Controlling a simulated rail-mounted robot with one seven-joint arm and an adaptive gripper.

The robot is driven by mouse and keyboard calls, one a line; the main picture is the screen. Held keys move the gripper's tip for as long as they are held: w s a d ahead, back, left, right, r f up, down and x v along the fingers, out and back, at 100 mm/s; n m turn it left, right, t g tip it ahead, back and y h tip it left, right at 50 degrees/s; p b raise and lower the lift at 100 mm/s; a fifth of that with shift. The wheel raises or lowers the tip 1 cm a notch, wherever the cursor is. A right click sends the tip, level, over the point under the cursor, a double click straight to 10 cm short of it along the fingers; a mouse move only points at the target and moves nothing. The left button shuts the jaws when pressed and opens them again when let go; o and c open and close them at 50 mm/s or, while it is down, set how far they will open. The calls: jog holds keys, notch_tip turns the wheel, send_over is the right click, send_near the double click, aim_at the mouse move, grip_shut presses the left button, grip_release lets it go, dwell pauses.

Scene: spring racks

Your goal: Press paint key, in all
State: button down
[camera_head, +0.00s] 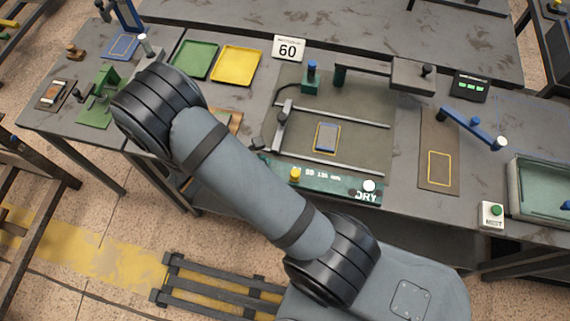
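A dark green panel (325,181) runs along the front of the middle machine, with white lettering of which "DRY" is readable. A yellow button (295,174) stands at its left part and a white button (369,186) near "DRY". No key with a readable "paint" label shows. A small white box with a green button (496,210) stands at the right front. A blue plate (327,137) lies in a yellow outline in the machine.
A green tray (194,59), a yellow tray (236,64) and a "60" sign (289,48) stand at the back. A blue lever arm (471,127) is right of the machine. A green-lit display (470,86) sits behind it. A glass-like tank (541,188) is at the far right.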

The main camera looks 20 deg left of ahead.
jog(key=w+a+r+n+t, duration=0.2)
jog(key=w+a+r+n, duration=0.15)
jog(key=n, duration=0.25)
jog(key=shift+y, duration=0.4)
jog(key=f+b, duration=0.2)
jog(key=f, duration=0.1)
jog(key=f+b, duration=0.3)
jog(key=d+f+b, duration=0.1)
jog(key=f+b, duration=0.1)
jog(key=f, duration=0.1)
jog(key=shift+d+f+b, duration=0.1)
jog(key=shift+f+b, duration=0.2)
jog(key=shift+f, duration=0.05)
dwell(0.9)
jog(key=shift+f+b, duration=0.4)
jog(key=shift+f+b, duration=0.5)
jog(key=shift+f, duration=0.05)
dwell(0.6)
jog(key=shift+r, duration=0.1)
dwell(0.4)
jog(key=shift+r+p, duration=0.85)
jog(key=shift+r, duration=0.05)
